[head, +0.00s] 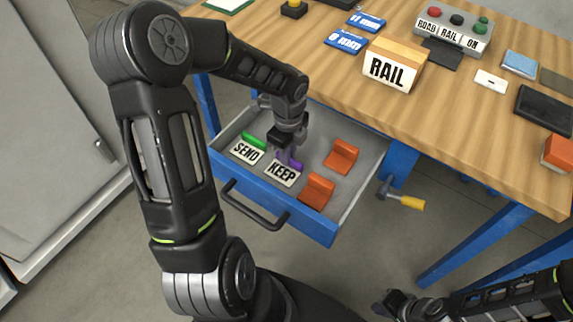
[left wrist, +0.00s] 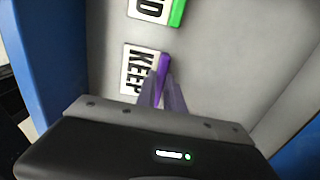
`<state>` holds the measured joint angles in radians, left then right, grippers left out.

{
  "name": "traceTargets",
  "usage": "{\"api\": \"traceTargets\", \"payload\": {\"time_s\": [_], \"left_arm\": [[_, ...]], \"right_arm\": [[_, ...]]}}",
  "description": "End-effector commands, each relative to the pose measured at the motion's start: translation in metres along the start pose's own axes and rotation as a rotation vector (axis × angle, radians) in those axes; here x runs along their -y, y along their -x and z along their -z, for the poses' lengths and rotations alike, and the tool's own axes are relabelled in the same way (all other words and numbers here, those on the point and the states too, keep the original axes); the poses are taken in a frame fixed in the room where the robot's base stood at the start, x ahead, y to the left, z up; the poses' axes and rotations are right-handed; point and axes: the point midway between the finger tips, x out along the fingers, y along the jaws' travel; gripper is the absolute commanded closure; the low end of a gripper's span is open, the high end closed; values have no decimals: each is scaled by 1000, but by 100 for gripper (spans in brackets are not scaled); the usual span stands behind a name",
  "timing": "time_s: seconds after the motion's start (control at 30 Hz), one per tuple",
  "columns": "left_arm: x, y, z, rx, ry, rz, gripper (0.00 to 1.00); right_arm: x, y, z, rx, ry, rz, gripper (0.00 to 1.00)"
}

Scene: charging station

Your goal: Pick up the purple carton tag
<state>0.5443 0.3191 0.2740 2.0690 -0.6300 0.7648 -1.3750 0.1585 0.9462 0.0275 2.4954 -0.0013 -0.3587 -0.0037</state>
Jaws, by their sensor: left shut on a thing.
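The purple carton tag (head: 296,165) is in the open blue drawer, beside a flat white KEEP label (head: 282,174). In the left wrist view the purple tag (left wrist: 164,68) stands between my left fingertips, next to the KEEP label (left wrist: 135,69). My left gripper (head: 285,158) reaches down into the drawer and is shut on the purple tag; its fingers (left wrist: 162,90) hide part of it. A green tag (head: 254,141) with a SEND label (head: 245,152) is to its left. My right gripper (head: 392,304) is at the bottom right, away from the drawer; its jaw state is unclear.
Two orange pieces (head: 341,156) (head: 318,190) lie in the drawer's right part. The drawer's front wall (head: 238,182) and handle (head: 255,212) face me. On the wooden table (head: 450,125) are a RAIL carton (head: 390,72), a button box (head: 452,30) and blue cards (head: 345,40). A yellow-handled tool (head: 408,202) hangs beside the drawer.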

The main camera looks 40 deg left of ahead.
Motion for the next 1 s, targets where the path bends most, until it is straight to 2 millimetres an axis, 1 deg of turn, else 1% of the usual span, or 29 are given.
{"api": "traceTargets", "payload": {"time_s": [0.07, 0.57, 0.67, 0.77, 0.87, 1.0], "left_arm": [[0, 0, 0, 0, 0, 0, 100], [0, 0, 0, 0, 0, 0, 100], [0, 3, 0, 1, 0, 1, 100], [1, 12, 0, 1, 0, 3, 100], [1, 27, 0, 2, 0, 3, 100], [2, 55, 0, 2, 1, 6, 100]], "right_arm": [[0, 0, 0, 0, 0, 0, 100], [0, 0, 0, 0, 0, 0, 100], [0, 1, 0, 0, 0, 0, 100], [1, 3, 0, 0, 0, 0, 100], [2, 6, 0, 0, 0, 0, 100], [5, 12, 0, 0, 0, 0, 100]]}}
